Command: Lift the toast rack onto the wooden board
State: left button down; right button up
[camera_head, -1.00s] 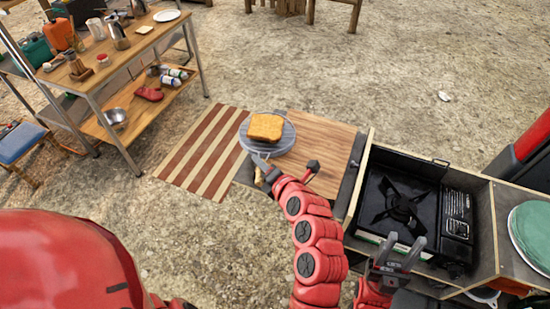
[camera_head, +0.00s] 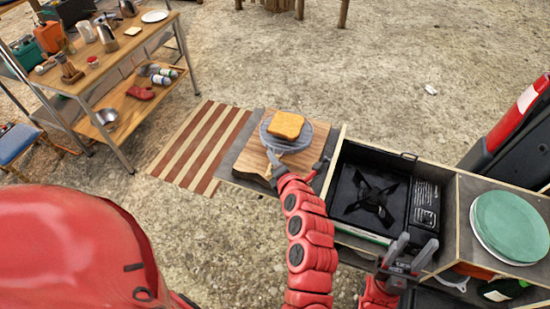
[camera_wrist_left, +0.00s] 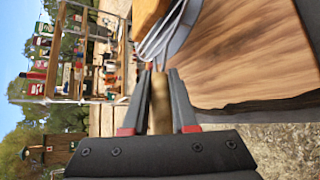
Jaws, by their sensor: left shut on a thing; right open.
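The toast rack (camera_head: 306,139) is a round grey wire rack with a golden slice of toast (camera_head: 286,125) on it. It is over the wooden board (camera_head: 318,113). I cannot tell whether it touches the board. My left gripper (camera_head: 274,166) is shut on the rack's handle at its near side. In the left wrist view the handle (camera_wrist_left: 160,105) is a light brown grip between the fingers. The rack's wires (camera_wrist_left: 165,38) and the board (camera_wrist_left: 250,55) show beyond it. My right gripper (camera_head: 405,256) is open and empty, near the stove box.
A black camping stove (camera_head: 370,192) sits in a box right of the board. A striped mat (camera_head: 203,143) is on the left. A shelf table (camera_head: 135,55) with kitchenware stands at the far left.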

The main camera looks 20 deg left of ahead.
pick_arm(q)
notch_tip(320, 180, down, 2)
jog(key=shift+a+f+b, duration=0.1)
jog(key=shift+f+b, duration=0.1)
jog(key=shift+b, duration=0.65)
jog(key=shift+f+b, duration=1)
jog(key=shift+f, duration=0.25)
